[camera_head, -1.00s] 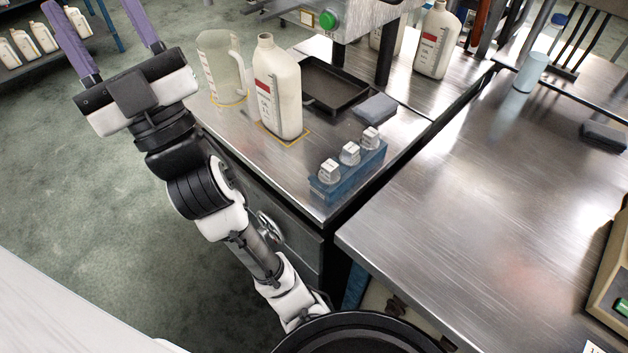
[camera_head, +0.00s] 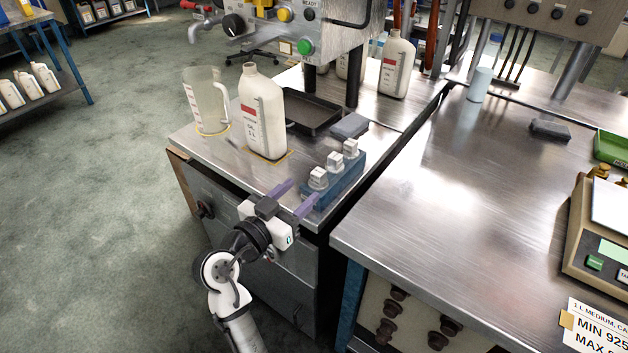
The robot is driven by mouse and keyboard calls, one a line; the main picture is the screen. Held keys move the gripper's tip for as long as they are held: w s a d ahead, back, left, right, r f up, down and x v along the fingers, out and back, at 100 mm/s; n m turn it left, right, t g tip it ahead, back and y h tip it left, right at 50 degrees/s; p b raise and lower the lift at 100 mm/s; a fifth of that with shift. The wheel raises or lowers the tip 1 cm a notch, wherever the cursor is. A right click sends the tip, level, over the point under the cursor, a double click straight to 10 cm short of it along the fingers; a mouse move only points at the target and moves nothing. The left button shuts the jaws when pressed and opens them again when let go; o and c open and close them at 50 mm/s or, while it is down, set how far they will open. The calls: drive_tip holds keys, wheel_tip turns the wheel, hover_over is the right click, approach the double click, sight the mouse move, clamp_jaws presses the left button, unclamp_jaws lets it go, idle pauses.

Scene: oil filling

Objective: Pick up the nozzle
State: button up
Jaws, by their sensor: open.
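A blue rack (camera_head: 345,190) stands near the front right corner of the left steel bench. It holds three small white-topped pieces, apparently the nozzles: a near one (camera_head: 318,179), a middle one (camera_head: 334,162) and a far one (camera_head: 350,148). Markings on their tops are too small to read. My gripper (camera_head: 295,197) is open, with its two purple fingers pointing toward the near end of the rack. The fingers look apart from the near nozzle, with nothing between them. One finger overlaps the rack's near end in the picture; I cannot tell if it touches.
A white bottle (camera_head: 263,115) and a clear jug (camera_head: 206,103) stand left of the rack. Behind it are a grey pad (camera_head: 350,126) and a black tray (camera_head: 311,112). A filling machine (camera_head: 300,32) overhangs the back. The right bench (camera_head: 440,195) has a wide clear top.

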sight(322, 171)
drive_tip(key=p+x, duration=0.3)
drive_tip(key=x, duration=0.5)
drive_tip(key=shift+w+d, duration=0.15)
drive_tip(key=shift+w, duration=0.2)
drive_tip(key=shift+w+d+f, duration=0.15)
drive_tip(key=shift+w+d, duration=0.15)
drive_tip(key=shift+w, duration=0.1)
clamp_jaws()
